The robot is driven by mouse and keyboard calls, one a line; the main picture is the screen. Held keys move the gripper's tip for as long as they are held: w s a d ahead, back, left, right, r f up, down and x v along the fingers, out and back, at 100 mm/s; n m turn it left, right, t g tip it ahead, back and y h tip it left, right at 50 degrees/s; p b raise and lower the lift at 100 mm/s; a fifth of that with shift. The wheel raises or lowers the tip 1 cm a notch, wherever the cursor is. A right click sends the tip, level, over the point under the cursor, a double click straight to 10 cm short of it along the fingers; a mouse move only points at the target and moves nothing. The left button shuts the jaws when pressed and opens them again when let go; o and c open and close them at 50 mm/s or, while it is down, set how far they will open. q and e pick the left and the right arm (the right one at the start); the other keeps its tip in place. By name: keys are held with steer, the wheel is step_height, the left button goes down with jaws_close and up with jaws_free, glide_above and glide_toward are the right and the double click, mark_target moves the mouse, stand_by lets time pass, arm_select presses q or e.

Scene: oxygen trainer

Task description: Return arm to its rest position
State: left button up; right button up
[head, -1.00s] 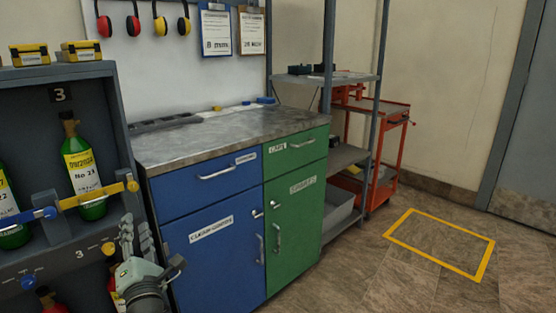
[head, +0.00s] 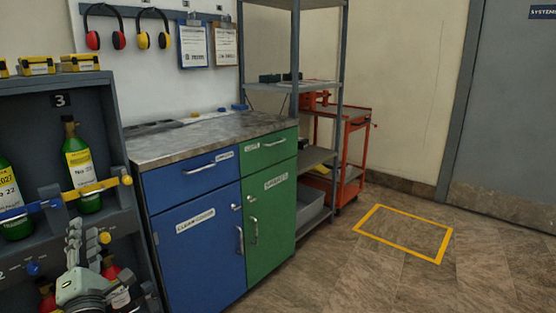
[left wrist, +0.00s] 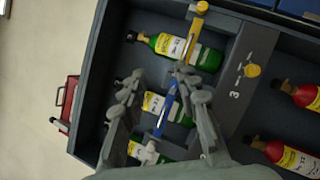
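My left gripper (head: 80,238) is in front of the lower right of the grey cylinder rack (head: 107,100) in the head view. Its fingers (left wrist: 158,85) are spread apart with nothing held between them in the left wrist view. Green cylinders stand in the rack, one labelled 23 (head: 78,165) behind a yellow bar (head: 95,189). Another green cylinder (head: 14,205) is behind a blue bar (head: 30,209). Red-topped cylinders (head: 110,268) are in the lower row, partly hidden by my gripper. My right gripper is in neither view.
A blue and green cabinet (head: 205,245) with a grey worktop (head: 205,137) stands right of the rack. Beyond are a grey shelf (head: 318,157) and an orange trolley (head: 352,150). The floor around the yellow taped rectangle (head: 405,254) is clear.

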arm_select(q)
steer(key=a+r+m+t+h, duration=0.45)
steer(key=r+m, duration=0.35)
steer(key=r, duration=0.2)
steer(key=w+d+f+m+g+h, duration=0.1)
steer(key=d+f+m+g+h, duration=0.25)
steer(key=f+m, duration=0.45)
steer(key=d+f+m+g+h, duration=0.25)
steer(key=f+m+h, duration=0.2)
steer(key=f, duration=0.85)
steer(key=s+f+m+g+y, duration=0.1)
steer(key=s+f+m+g, duration=0.2)
steer(key=f, duration=0.6)
steer(key=s+f+m+g, duration=0.3)
steer(key=f, duration=0.5)
steer(key=s+a+f+m+g+y, duration=0.3)
steer(key=s+a+f+g, duration=0.15)
steer(key=s+f, duration=0.6)
steer(key=s+a+f+m+g+y, duration=0.35)
steer(key=s+a+f, duration=0.35)
steer(key=s, duration=0.7)
steer(key=s+d+f+n+h, duration=0.1)
steer(key=d+f+h, duration=0.1)
steer(key=d, duration=0.9)
steer(key=s+d+f+n+g+h, duration=0.1)
steer(key=d+f, duration=0.4)
steer(key=d, duration=0.7)
steer(key=shift+h, duration=0.7)
steer(key=shift+s+d+g, duration=0.1)
steer(key=shift+g, duration=0.15)
